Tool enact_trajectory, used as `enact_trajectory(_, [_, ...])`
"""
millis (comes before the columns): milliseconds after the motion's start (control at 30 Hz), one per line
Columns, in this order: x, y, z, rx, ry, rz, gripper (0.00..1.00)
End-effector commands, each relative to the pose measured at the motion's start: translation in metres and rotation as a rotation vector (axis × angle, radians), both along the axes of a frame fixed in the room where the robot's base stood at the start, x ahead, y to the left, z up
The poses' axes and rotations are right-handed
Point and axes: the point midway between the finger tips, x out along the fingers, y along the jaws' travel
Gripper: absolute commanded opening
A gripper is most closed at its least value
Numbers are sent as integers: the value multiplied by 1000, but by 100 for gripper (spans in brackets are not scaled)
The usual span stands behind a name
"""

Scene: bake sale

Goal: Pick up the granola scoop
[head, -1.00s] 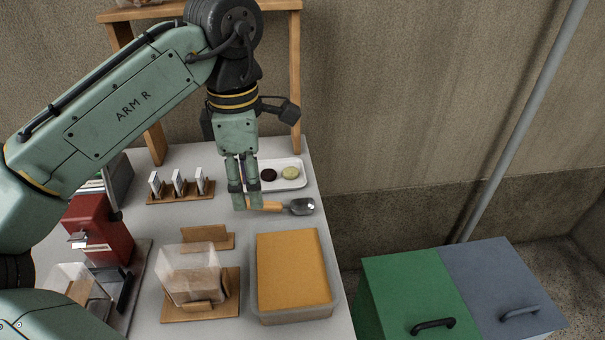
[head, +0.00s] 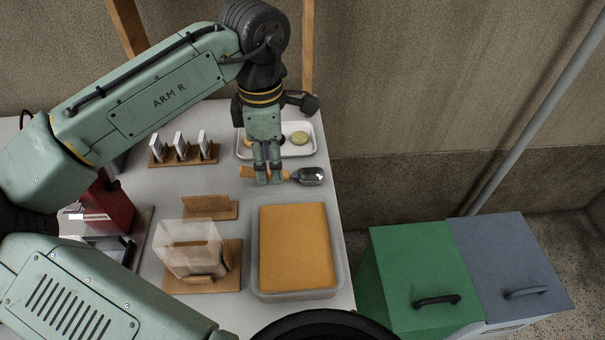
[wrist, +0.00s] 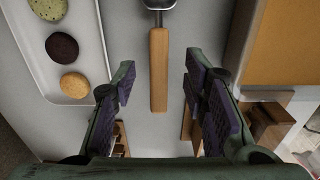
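The granola scoop has a wooden handle and a grey metal bowl. In the head view its bowl (head: 311,176) points right and its handle (head: 246,172) shows left of my fingers. My gripper (head: 268,181) points down at the handle in that view. In the wrist view my gripper (wrist: 160,80) is open, with dark pads on either side of the handle (wrist: 159,65). There is a gap on both sides, so the pads do not touch it. The bowl (wrist: 159,3) is cut off at the top edge. I cannot tell the fingertips' exact height over the table.
A white tray (head: 300,151) with cookies lies behind the scoop. An orange-topped tub (head: 341,270) stands in front. A clear bin (head: 190,252) on a wooden board and a card rack (head: 186,160) stand to the left. Green (head: 400,260) and grey (head: 510,260) lidded bins are right of the table.

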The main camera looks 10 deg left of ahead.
Motion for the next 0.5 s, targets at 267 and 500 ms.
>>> enact_trajectory(267, [0,-1,-25,-2,0,1,40])
enact_trajectory(500, [1,0,-25,-1,0,1,36])
